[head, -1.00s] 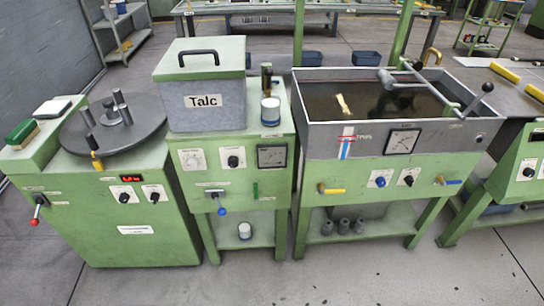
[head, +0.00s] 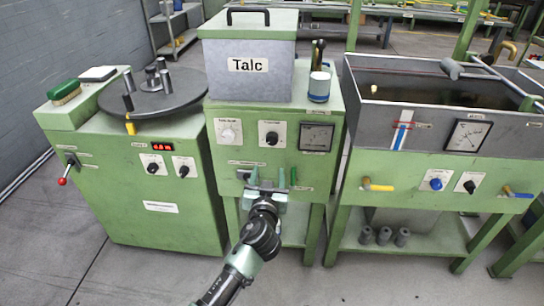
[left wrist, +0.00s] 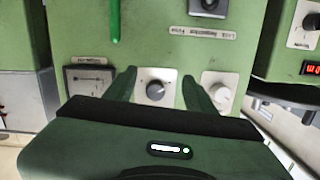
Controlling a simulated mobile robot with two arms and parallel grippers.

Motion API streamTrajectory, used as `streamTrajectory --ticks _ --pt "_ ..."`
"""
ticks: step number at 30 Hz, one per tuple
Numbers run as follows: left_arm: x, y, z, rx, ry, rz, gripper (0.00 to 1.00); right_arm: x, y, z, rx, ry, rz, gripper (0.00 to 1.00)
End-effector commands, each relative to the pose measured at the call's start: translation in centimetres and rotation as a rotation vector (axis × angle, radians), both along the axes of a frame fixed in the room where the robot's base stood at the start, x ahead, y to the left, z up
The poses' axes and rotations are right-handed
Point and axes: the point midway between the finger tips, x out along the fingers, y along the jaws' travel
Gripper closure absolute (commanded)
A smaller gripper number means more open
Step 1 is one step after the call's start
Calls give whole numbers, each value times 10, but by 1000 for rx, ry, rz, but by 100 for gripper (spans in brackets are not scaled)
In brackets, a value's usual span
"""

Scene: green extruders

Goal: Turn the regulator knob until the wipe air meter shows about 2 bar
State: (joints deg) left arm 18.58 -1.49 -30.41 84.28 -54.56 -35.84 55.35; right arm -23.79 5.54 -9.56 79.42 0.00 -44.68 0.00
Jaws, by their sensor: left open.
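The talc station's panel carries a black round knob (head: 271,139) on a white plate, which also shows in the left wrist view (left wrist: 156,91). To its right in the head view is a dark square meter (head: 317,137); to its left is a white round dial (head: 228,131). The labels and meter needle are too small to read. My left gripper (head: 268,180) is open and empty, below the knob in the head view. In the left wrist view its fingers (left wrist: 159,78) appear on either side of the knob; contact cannot be told. My right gripper is not in view.
A grey Talc box (head: 248,78) and a white pot (head: 319,87) stand on the station. The turntable machine (head: 160,215) stands left and a water tank (head: 425,112) right, with grey floor in front.

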Motion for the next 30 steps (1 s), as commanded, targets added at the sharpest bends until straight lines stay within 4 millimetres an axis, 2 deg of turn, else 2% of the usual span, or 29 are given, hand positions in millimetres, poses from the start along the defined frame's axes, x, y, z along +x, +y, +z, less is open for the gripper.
streamTrajectory --ticks 1,3,6,16,21,30 --pt "3 -3 18 -15 -49 5 45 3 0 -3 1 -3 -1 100" --pt "4 -6 39 -30 -92 9 45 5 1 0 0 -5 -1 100" --pt "8 -8 50 -39 -113 12 45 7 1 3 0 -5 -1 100" --pt "57 -6 50 -36 -112 11 45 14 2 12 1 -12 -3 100" --pt "75 -6 49 -37 -111 12 45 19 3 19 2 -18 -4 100" --pt "82 -6 49 -39 -110 11 45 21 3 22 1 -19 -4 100"
